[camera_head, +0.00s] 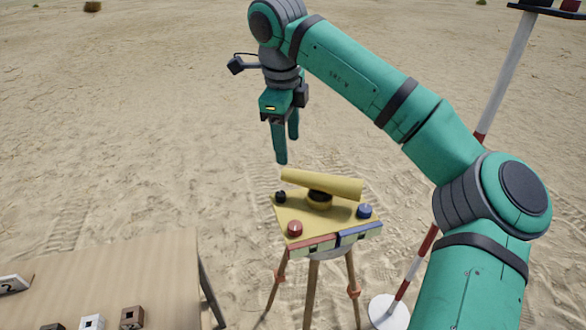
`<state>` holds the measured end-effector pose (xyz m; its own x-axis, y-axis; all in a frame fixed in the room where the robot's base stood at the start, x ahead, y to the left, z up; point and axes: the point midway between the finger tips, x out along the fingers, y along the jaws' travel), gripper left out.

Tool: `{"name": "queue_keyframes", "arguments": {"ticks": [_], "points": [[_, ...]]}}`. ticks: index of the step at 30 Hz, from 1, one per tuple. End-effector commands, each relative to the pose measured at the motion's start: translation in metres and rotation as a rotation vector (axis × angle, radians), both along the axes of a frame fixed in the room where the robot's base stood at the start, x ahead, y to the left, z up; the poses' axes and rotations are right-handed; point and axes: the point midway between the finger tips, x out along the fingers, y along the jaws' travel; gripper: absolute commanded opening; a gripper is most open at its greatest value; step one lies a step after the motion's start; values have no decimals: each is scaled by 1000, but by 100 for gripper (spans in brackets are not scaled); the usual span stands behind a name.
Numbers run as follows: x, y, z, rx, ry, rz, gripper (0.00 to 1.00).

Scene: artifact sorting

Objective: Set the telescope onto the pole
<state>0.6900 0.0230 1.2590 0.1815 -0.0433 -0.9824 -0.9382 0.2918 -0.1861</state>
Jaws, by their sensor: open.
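The telescope (335,184) is a yellow tube. It lies tilted slightly down to the right on a dark, ringed mount at the middle of a yellow tripod platform (287,214). My gripper (287,157) hangs above the left end of the telescope, fingers pointing down, open and empty. It appears apart from the telescope. A red and white pole (505,80) stands at the right on a round white base (389,312). A dark plate (550,9) is at its top, cut by the picture edge. My arm hides the middle of the pole.
The platform carries a red knob (295,229), a blue knob (364,211) and a black knob (280,196). A wooden table (150,270) with small blocks and a numbered card (14,284) stands at the lower left. Sand around the tripod is open.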

Motion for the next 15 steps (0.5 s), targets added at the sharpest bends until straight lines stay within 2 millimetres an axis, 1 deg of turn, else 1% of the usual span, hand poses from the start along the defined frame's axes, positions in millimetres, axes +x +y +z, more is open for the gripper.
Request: {"name": "queue_keyframes", "arguments": {"ticks": [2, 5, 8, 15], "points": [[1, -3, 1, -15, -5, -7, 54], [2, -4, -6, -17, -3, -6, 54], [5, -4, -20, -16, -2, -5, 54], [13, -7, -63, -14, -2, -4, 54]]}}
